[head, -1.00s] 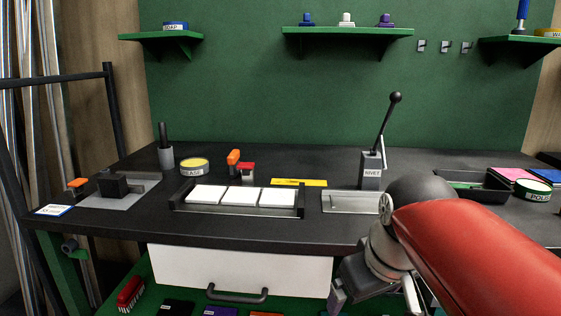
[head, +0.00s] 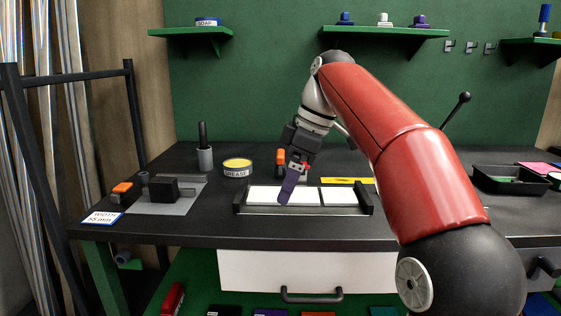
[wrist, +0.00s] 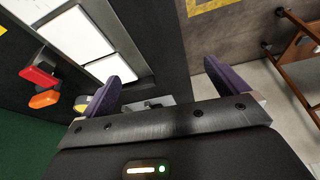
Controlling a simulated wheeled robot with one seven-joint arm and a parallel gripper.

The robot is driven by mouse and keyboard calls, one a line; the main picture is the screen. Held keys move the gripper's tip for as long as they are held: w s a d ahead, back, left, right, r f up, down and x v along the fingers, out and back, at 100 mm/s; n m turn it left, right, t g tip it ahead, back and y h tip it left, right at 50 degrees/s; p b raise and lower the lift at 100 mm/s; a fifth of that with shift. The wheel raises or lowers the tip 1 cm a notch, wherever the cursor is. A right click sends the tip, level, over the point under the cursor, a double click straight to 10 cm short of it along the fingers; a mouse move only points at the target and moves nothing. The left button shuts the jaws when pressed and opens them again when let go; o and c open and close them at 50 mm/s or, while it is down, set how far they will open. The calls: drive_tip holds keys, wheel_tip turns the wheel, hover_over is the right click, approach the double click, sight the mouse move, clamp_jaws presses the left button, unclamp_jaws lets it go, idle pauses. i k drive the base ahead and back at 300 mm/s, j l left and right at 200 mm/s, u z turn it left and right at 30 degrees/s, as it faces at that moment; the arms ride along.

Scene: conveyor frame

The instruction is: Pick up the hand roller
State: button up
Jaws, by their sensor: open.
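The likely hand roller (head: 205,157) is a grey cylinder with a black upright handle, standing on the bench left of the middle in the head view. I cannot make it out in the wrist view. My gripper (head: 290,187) has purple fingers and hangs above the white tiles, right of and nearer than the roller, clear of it. In the wrist view my gripper (wrist: 168,84) has its fingers wide apart with nothing held between them.
The yellow grease tin (head: 237,167) stands beside the roller. An orange-topped tool (head: 280,157) is partly behind my gripper. A black block (head: 163,188) sits on a grey plate at left. Bare bench lies between plate and tray.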

sight(280, 166)
drive_tip(key=i, duration=0.85)
